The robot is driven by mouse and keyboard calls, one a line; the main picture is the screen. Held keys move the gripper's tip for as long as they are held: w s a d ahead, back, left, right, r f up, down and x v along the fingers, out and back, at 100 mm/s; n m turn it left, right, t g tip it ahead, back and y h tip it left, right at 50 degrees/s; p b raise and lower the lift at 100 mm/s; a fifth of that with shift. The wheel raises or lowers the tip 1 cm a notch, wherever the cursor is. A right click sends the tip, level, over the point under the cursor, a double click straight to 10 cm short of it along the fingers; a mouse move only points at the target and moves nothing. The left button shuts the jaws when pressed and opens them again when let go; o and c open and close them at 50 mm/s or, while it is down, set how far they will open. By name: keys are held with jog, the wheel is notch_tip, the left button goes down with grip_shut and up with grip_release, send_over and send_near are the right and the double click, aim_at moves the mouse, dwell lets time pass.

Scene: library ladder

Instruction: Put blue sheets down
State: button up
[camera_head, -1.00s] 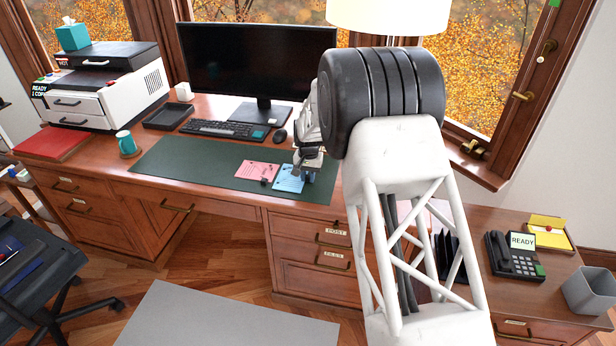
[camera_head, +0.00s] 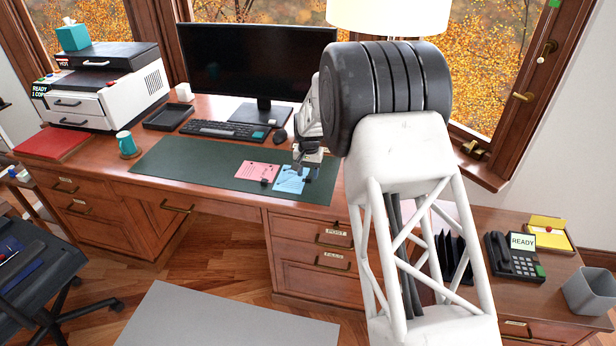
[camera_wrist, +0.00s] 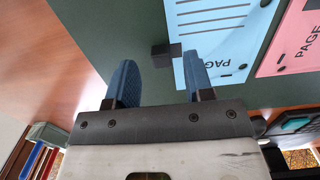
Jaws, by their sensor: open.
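The blue sheets (camera_head: 291,180) lie on the dark green desk mat (camera_head: 190,162), near its right end. In the wrist view the blue sheets (camera_wrist: 212,35) lie flat, with printed lines and the word PAGE. My gripper (camera_head: 307,176) is at the right edge of the blue sheets. In the wrist view my gripper (camera_wrist: 158,82) is open, its two blue-grey fingers apart. A small dark block (camera_wrist: 163,55) shows between the fingertips at the edge of the blue sheets. I cannot tell whether a finger touches the paper.
A pink sheet (camera_head: 257,170) lies just left of the blue ones. A keyboard (camera_head: 225,129), mouse (camera_head: 280,135), monitor (camera_head: 258,62) and black tray (camera_head: 168,116) stand behind. A teal mug (camera_head: 126,143) is at the left.

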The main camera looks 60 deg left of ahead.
notch_tip(320, 180, up, 10)
jog(key=shift+w+a+f, duration=0.15)
jog(key=shift+a, duration=0.05)
dwell(0.8)
dwell(0.4)
